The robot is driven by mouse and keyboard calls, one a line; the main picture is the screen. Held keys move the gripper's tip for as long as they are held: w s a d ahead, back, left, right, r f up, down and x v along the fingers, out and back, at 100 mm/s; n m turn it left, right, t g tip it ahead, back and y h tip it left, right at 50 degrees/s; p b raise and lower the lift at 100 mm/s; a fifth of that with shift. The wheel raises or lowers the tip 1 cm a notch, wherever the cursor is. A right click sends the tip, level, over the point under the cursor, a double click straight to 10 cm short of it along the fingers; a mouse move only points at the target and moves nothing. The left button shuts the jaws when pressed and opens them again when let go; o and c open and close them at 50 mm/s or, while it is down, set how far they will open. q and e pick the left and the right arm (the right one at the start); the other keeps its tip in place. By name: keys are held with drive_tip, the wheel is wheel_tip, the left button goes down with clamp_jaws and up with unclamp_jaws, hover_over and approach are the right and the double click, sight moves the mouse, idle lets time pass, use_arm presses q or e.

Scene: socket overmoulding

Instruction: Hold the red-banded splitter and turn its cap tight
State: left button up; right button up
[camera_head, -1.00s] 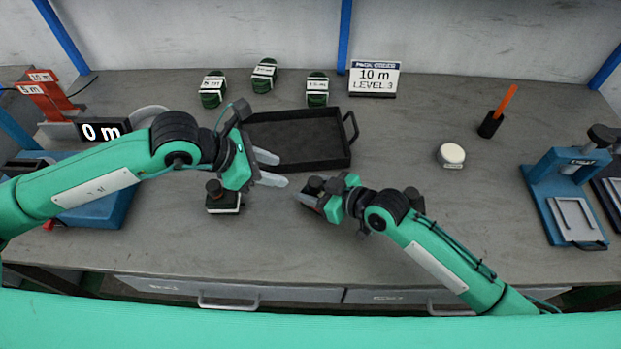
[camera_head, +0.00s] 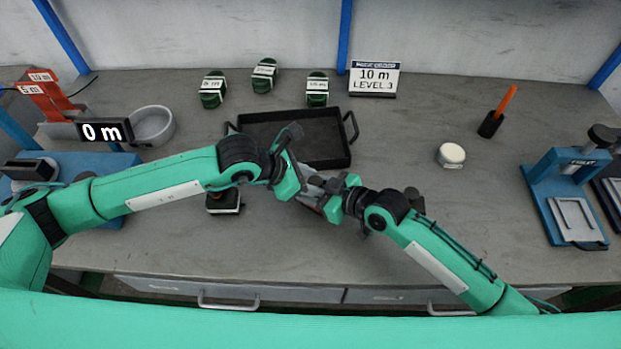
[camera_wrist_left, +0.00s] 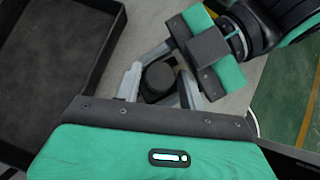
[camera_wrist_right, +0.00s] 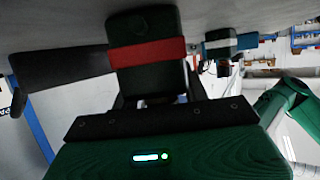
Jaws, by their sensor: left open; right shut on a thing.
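The red-banded splitter (camera_wrist_right: 147,52) is a dark block with a red band, close in the right wrist view. My right gripper (camera_head: 330,192) is shut on it and holds it in front of the black tray. The dark round cap (camera_wrist_left: 158,79) shows in the left wrist view between the fingers of my left gripper (camera_wrist_left: 159,88). These fingers are open, one on each side of the cap. I cannot tell whether they touch it. In the head view the two grippers meet and mostly hide the splitter.
The black tray (camera_head: 348,150) lies just behind the grippers. A white-banded splitter (camera_head: 226,205) stands under my left arm. Several green-and-white units (camera_head: 317,90) stand at the back. A white round tub (camera_head: 451,154) and a blue press (camera_head: 540,190) are on the right. The front right of the bench is clear.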

use_arm(q)
drive_tip(key=c, duration=0.7)
drive_tip(key=shift+w+m+g, duration=0.1)
drive_tip(key=shift+m+g, duration=0.4)
drive_tip(key=shift+m, duration=0.2)
drive_tip(key=o, duration=0.7)
drive_tip(key=shift+a+r, duration=0.1)
drive_tip(key=v, duration=1.2)
drive_tip(key=shift+w, duration=0.1)
